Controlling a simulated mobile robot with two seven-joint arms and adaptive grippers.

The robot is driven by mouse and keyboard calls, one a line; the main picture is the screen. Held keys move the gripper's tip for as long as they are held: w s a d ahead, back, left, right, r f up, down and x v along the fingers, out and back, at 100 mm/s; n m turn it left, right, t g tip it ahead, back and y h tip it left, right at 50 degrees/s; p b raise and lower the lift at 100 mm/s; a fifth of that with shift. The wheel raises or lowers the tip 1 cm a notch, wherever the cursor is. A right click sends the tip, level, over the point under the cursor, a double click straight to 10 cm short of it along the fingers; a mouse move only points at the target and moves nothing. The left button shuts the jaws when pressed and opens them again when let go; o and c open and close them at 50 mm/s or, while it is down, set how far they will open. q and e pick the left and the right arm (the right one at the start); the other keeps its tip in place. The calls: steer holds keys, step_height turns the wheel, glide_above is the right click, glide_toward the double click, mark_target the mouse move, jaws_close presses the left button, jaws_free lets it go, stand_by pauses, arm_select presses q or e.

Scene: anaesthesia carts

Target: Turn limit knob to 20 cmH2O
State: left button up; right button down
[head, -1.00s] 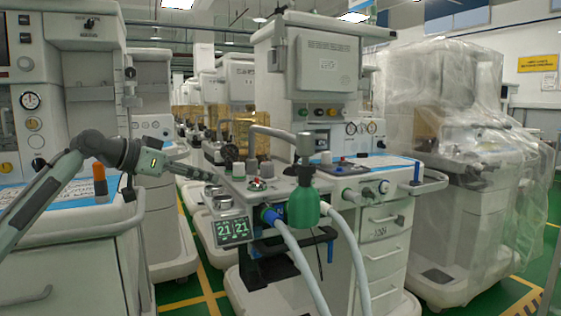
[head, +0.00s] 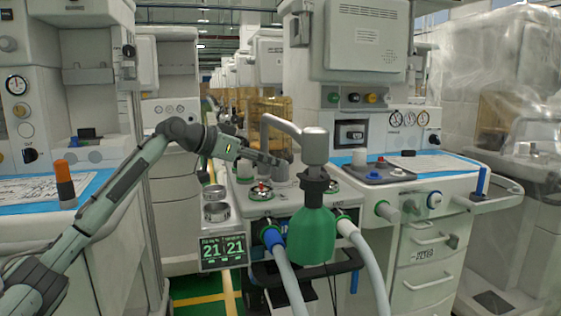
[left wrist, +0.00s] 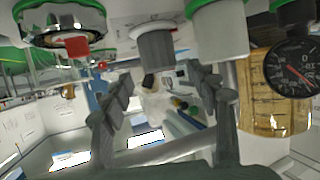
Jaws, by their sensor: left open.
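My left gripper (head: 272,158) reaches in from the left over the top of the breathing unit on the middle cart. In the left wrist view the left gripper (left wrist: 165,95) has its two dark fingers apart with nothing between them. A grey ribbed knob (left wrist: 155,47) is just beyond the fingertips, apart from them. It is probably the limit knob; I cannot read its scale or setting. In the head view a grey knob (head: 281,173) is just below the fingertips. My right gripper is out of view.
A green bag (head: 312,236) hangs from a grey arm (head: 282,124) close right of the gripper. A red-topped valve (head: 262,191) is below it. A round gauge (left wrist: 291,66) and a white cylinder (left wrist: 218,28) are beside the ribbed knob. Hoses (head: 285,278) hang in front.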

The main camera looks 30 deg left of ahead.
mark_target(280, 170)
arm_select(q)
steer(key=shift+x, duration=2.15)
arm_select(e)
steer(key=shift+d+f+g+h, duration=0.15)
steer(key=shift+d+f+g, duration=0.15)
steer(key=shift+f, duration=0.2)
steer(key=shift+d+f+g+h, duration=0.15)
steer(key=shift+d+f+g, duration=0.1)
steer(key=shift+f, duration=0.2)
arm_select(q)
steer(key=c, duration=1.2)
steer(key=shift+r+n+t+y+p, duration=0.1)
steer(key=shift+n+t+y+p, duration=0.2)
steer(key=shift+n+y+p, duration=0.75)
steer(key=n+y+p, duration=0.2)
steer(key=y+p, duration=0.1)
steer(key=shift+d+n+p, duration=0.1)
steer(key=shift+n+p, duration=0.15)
steer(key=shift+p, duration=0.15)
steer(key=shift+y, duration=0.25)
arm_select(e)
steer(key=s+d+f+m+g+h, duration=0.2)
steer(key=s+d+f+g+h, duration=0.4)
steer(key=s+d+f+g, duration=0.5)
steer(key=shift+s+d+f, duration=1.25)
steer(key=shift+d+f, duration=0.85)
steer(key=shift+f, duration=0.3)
